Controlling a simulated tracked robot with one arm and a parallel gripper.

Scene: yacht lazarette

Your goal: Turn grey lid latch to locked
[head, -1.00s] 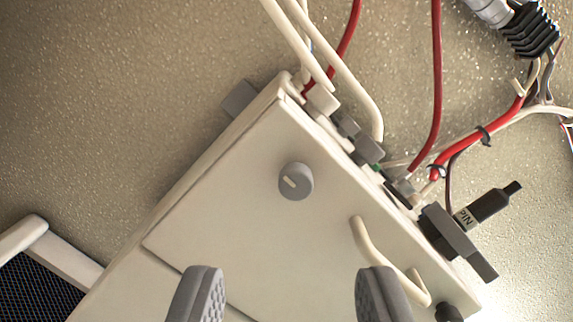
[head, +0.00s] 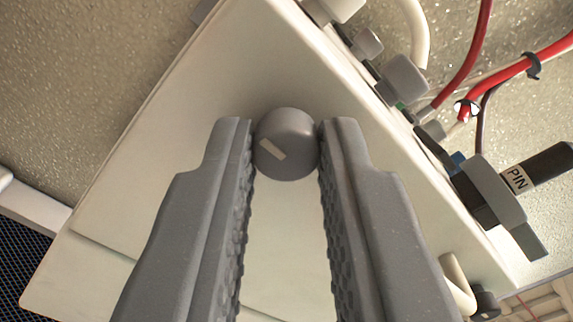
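The grey lid latch (head: 287,135) is a round knob with a pale slanted mark on its face, set on the cream box lid (head: 285,225). The mark runs from upper left to lower right in the picture. My gripper (head: 286,140) has one finger on each side of the knob, with the fingertips at its left and right edges. The fingers are close to the knob or touching it; I cannot tell whether they press on it. The lid looks shut.
Grey connectors (head: 402,80), a black plug marked PIN (head: 530,175) and red cables (head: 515,68) line the box's right edge. A dark mesh panel (head: 22,255) lies at lower left.

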